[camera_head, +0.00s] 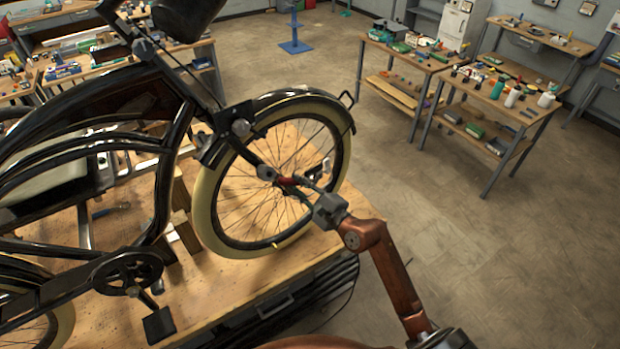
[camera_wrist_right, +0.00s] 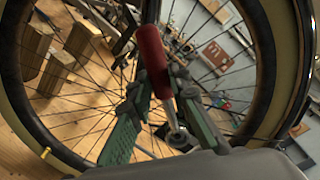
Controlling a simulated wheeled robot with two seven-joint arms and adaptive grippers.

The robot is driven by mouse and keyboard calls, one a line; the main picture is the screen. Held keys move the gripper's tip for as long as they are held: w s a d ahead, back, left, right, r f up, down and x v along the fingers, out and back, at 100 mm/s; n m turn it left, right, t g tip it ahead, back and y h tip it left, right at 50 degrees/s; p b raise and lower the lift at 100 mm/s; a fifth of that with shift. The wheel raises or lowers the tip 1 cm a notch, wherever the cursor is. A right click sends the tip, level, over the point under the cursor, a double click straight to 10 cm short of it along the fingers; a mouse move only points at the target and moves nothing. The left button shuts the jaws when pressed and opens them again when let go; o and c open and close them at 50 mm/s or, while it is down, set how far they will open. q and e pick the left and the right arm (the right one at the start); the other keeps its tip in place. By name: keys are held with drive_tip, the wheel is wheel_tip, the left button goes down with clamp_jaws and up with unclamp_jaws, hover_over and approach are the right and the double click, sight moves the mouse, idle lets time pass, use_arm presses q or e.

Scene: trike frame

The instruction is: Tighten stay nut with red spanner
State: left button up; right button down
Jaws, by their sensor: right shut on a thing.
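The red spanner (camera_head: 288,181) is in my right gripper (camera_head: 305,185), beside the hub of the trike's front wheel. In the right wrist view the spanner's red handle (camera_wrist_right: 152,58) stands between the green-padded fingers, and a metal ring end (camera_wrist_right: 178,136) points back toward the camera. The right gripper (camera_wrist_right: 155,85) is shut on the spanner. The far end of the spanner overlaps the hub area; I cannot tell whether it sits on the stay nut. The nut itself is too small to make out. My left gripper is not in view.
The front wheel with its cream tyre (camera_head: 208,205) and the black trike frame (camera_head: 160,200) stand on a wooden workbench (camera_head: 220,300). Wooden blocks (camera_head: 182,215) stand behind the wheel. Tool tables (camera_head: 535,108) are at the back right. The floor between is clear.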

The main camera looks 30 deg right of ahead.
drive_tip(key=shift+s+d, duration=0.15)
drive_tip(key=shift+s, duration=0.45)
drive_tip(key=shift+s+r, duration=0.1)
drive_tip(key=shift+s, duration=0.25)
drive_tip(key=shift+s, duration=0.15)
drive_tip(key=shift+v, duration=1.95)
